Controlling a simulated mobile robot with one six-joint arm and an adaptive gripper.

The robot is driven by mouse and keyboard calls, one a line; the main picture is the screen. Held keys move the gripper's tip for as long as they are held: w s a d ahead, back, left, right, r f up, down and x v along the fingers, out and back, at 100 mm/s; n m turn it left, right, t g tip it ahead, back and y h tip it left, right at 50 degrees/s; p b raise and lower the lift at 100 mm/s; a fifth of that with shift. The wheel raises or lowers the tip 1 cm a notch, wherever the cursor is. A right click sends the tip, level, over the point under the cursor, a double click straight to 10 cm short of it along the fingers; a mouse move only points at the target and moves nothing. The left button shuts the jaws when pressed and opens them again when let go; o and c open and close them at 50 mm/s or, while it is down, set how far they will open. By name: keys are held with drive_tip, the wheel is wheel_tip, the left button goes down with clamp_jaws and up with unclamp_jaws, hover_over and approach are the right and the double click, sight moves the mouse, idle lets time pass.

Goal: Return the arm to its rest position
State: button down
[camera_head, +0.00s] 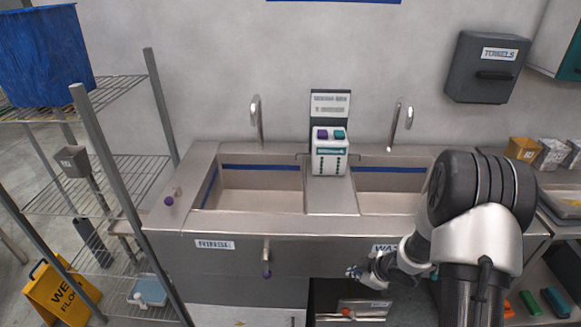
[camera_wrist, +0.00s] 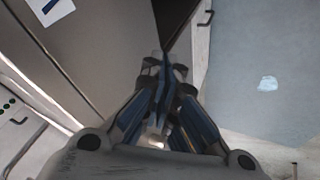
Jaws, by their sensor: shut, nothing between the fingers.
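My gripper (camera_head: 364,272) hangs in front of the steel sink counter (camera_head: 330,200), just below the front edge on the right side. In the head view my arm reaches in from the lower right, bent at a dark elbow. In the wrist view my gripper (camera_wrist: 165,75) has its fingers drawn together, with nothing between them. It points down toward the sink cabinet front and an open dark gap. Part of the right basin and its label are hidden behind my arm.
A wire shelf rack (camera_head: 85,185) stands at the left, with a yellow wet-floor sign (camera_head: 58,290) near it. Two taps and a white dispenser box (camera_head: 329,155) stand at the counter's back. A knobbed lever (camera_head: 266,258) sticks out from the cabinet front. A towel dispenser (camera_head: 487,68) hangs at the right.

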drive_tip(key=d+r+m+t+h, duration=0.1)
drive_tip(key=d+r+m+h, duration=0.1)
drive_tip(key=r, duration=0.6)
drive_tip(key=d+r+m+h, duration=0.2)
drive_tip(key=r, duration=0.6)
drive_tip(key=s+r+m+h, duration=0.2)
drive_tip(key=s+r+m, duration=0.2)
drive_tip(key=s+r, duration=0.45)
drive_tip(key=s+a+r+m+g+y, duration=0.1)
drive_tip(key=s+a+r, duration=0.3)
drive_tip(key=s, duration=0.6)
drive_tip(key=s+a+r+m+g+y, duration=0.1)
drive_tip(key=s+a+r+m, duration=0.3)
drive_tip(key=s, duration=0.7)
drive_tip(key=shift+s+a+m+y, duration=0.3)
drive_tip(key=shift+a+y, duration=0.2)
drive_tip(key=shift+a, duration=0.4)
